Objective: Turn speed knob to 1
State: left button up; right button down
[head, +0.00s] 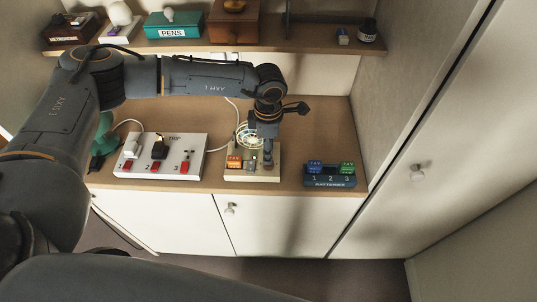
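A small cream device (237,176) stands on the wooden counter, with an orange block (234,162) and a small green part on its top. A white round wire cage, like a small fan (246,136), shows behind it. My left gripper (268,163) points down over the right side of this device, its fingertips at or just above the top. The fingers look close together, but I cannot tell whether they hold anything. No speed knob or its marks can be made out; the gripper covers that part of the device. My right gripper is not in view.
A white switch panel (190,143) with red switches and plugs stands left of the device. A dark dock (330,181) marked 1, 2, 3 holds blue and green blocks at right. A shelf (270,46) with boxes, including a teal PENS box (173,24), runs above.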

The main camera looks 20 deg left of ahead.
pick_arm(q)
notch_tip(320, 180, down, 6)
jog(key=shift+r+p, duration=0.1)
jog(key=shift+p, duration=0.65)
grip_shut()
